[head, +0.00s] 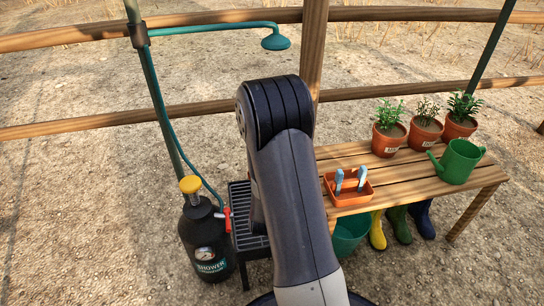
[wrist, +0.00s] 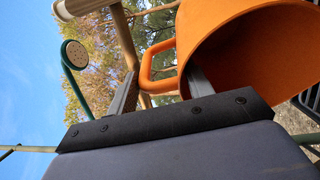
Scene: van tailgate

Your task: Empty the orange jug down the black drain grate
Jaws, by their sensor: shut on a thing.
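In the wrist view my gripper (wrist: 163,74) is shut on the handle of the orange jug (wrist: 212,22). The picture is turned, with sky at the left and ground at the right. The jug is tipped over, its wide mouth facing the camera and partly downward. No liquid shows inside or leaving it. The black drain grate (head: 240,197) is low beside the arm in the head view, partly hidden by it. Dark slats, likely the grate (wrist: 308,103), show at the right edge of the wrist view, below the jug. In the head view the arm hides the jug and gripper.
A black pressure shower tank (head: 206,242) stands left of the grate. The green shower head (head: 275,42) hangs above, behind the arm. A wooden bench (head: 400,174) at the right holds plants, a green watering can (head: 458,161) and an orange tool tray (head: 346,196).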

